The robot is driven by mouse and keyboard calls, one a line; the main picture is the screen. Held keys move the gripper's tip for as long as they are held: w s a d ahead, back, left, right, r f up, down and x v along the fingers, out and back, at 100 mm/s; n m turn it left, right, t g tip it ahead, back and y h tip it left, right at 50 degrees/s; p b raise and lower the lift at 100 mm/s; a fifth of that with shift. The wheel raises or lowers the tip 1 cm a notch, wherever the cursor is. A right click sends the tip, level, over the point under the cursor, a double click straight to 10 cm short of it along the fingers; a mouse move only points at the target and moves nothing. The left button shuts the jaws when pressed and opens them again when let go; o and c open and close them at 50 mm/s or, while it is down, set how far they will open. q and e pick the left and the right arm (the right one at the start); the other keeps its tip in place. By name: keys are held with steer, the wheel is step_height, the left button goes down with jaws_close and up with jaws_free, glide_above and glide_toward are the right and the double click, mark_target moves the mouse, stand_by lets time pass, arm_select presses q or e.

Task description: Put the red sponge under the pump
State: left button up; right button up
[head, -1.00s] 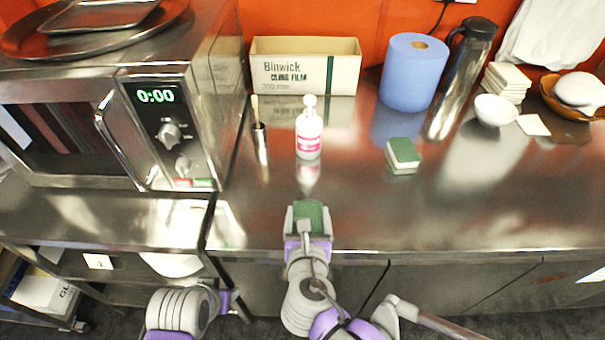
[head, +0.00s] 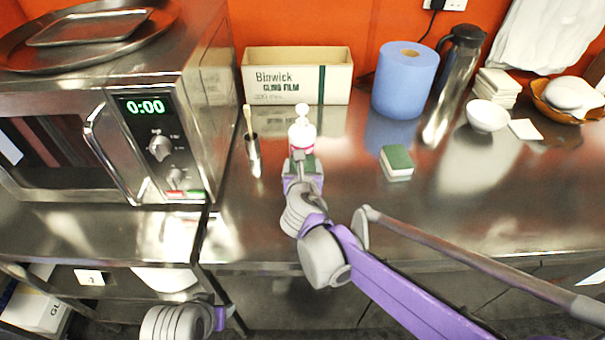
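The pump, a white bottle (head: 302,132) with a pink label, stands on the steel counter. My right gripper (head: 301,163) is right in front of it and hides its base. Another sponge (head: 396,161), green on top and pale below, lies on the counter to the right. No red shows on either sponge. My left gripper (head: 222,317) is low at the left, below the counter edge, its fingers not clear.
A brush in a small steel holder (head: 252,150) stands left of the bottle, near the microwave (head: 120,130). A cling film box (head: 297,78) and blue paper roll (head: 405,82) stand behind. A flask (head: 455,85) and white bowl (head: 487,116) are right. The right counter front is clear.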

steer(key=shift+f, duration=1.65)
steer(key=shift+f+b, duration=0.15)
steer(key=shift+b, duration=0.2)
steer(key=o, duration=1.1)
steer(key=shift+o, duration=0.2)
steer(key=shift+s+r, duration=0.1)
steer(key=shift+r, duration=0.2)
steer(key=p+v, duration=0.1)
steer(key=v, duration=1.1)
steer(key=shift+f+p, duration=0.1)
steer(key=shift+p, duration=0.2)
